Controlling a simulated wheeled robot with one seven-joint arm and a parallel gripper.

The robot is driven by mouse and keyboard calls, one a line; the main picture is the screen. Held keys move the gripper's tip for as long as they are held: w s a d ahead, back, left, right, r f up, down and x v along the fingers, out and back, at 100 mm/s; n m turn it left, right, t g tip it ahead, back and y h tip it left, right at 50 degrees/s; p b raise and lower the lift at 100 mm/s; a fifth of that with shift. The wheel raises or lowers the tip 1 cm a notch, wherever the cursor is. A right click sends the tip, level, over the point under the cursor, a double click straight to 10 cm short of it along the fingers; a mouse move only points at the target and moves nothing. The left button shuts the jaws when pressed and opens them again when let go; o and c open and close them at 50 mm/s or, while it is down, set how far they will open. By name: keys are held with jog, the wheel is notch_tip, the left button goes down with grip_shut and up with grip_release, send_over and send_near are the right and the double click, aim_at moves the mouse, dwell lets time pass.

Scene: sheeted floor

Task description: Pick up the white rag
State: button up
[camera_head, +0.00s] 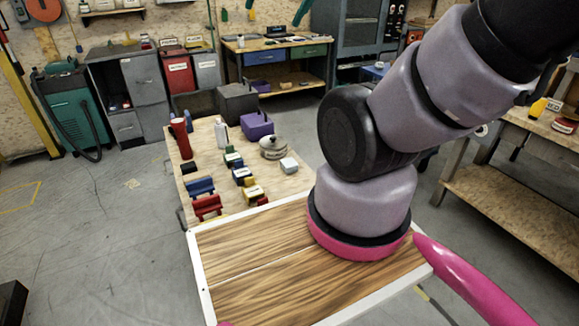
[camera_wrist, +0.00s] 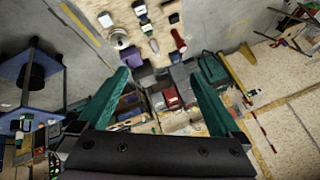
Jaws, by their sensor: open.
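I cannot pick out a white rag for certain. A small pale, whitish block-like item (camera_head: 289,164) sits at the right edge of the low wooden table (camera_head: 178,160) in the head view; it is too small to tell whether it is cloth. In the wrist view, a small whitish item (camera_wrist: 105,19) lies near the table's edge, beside a round pale object. My gripper (camera_wrist: 158,73) is open and empty, its two teal fingers wide apart. It is well away from the table's items. My gripper does not show in the head view.
The table holds a red bottle-like item (camera_head: 183,139), a white bottle (camera_head: 221,131), a purple box (camera_head: 257,125), a round pale pot (camera_head: 273,147) and several coloured clamps or blocks. A workbench (camera_head: 520,165) stands at right. Grey floor (camera_head: 110,230) at left is clear.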

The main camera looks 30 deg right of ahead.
jog(key=w+d+f+m+g+y, duration=0.15)
jog(key=w+f+m, duration=0.3)
jog(key=w, duration=0.75)
jog(key=m+g+h, duration=0.4)
jog(key=m+g, duration=0.2)
jog(key=m, duration=0.3)
send_over(289, 162)
jog(key=shift+y, duration=0.25)
jog(key=f, duration=4.7)
jog(key=shift+w+a, duration=0.15)
jog(key=shift+a, duration=0.05)
jog(key=shift+d+f, duration=0.2)
jog(key=shift+f, duration=2.8)
jog(key=c, duration=1.3)
notch_tip(289, 162, up, 10)
jog(key=shift+r, duration=0.1)
jog(key=shift+c, duration=0.2)
